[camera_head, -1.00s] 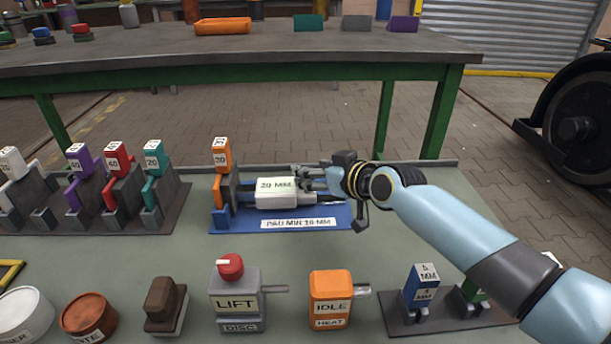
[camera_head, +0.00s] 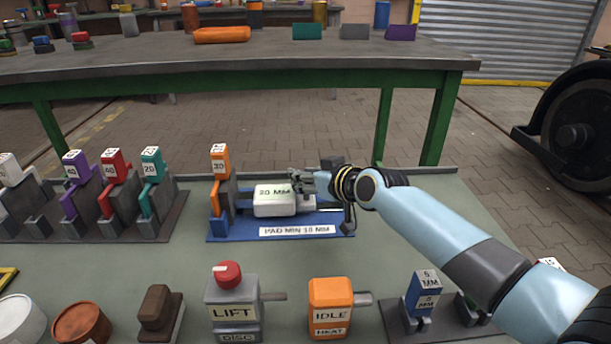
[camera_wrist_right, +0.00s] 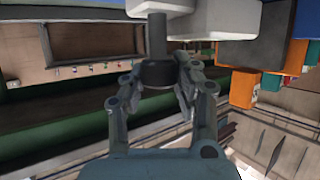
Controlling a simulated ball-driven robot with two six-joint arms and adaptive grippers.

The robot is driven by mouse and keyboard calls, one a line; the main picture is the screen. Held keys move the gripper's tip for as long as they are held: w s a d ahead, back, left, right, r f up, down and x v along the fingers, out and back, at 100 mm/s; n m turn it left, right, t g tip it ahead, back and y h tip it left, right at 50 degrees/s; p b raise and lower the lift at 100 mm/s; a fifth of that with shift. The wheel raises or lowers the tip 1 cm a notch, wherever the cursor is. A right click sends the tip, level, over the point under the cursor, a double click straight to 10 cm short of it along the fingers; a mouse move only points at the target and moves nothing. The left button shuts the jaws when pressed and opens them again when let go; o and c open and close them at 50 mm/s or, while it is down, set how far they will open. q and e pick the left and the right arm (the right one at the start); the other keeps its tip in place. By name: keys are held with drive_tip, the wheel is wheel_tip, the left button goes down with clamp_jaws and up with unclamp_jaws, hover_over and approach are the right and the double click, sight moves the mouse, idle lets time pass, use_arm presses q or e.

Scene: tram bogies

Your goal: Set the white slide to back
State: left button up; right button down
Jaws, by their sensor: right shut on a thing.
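My right gripper (camera_head: 299,182) is at the block's right end. In the right wrist view, the gripper (camera_wrist_right: 158,88) has its fingers on both sides of a dark grey knob (camera_wrist_right: 157,72) on a stem, and is shut on it. The stem runs up to the white block (camera_wrist_right: 220,18). My fingers partly hide the knob in the head view. My left gripper is out of view.
An orange upright clamp (camera_head: 219,175) stands just left of the slide. A rack of purple, red and teal clamps (camera_head: 115,190) stands further left. In front are the LIFT box (camera_head: 232,300), the orange IDLE box (camera_head: 330,300) and a blue clamp (camera_head: 424,293). The bench between is clear.

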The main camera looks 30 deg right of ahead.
drive_tip(key=shift+s+d, duration=0.3)
drive_tip(key=shift+d, duration=0.4)
drive_tip(key=c, duration=0.9)
unclamp_jaws()
drive_tip(key=shift+s+d, duration=0.1)
drive_tip(key=shift+d, duration=0.05)
drive_tip(key=shift+c, duration=0.2)
drive_tip(key=v, duration=1.2)
drive_tip(key=shift+f, duration=0.1)
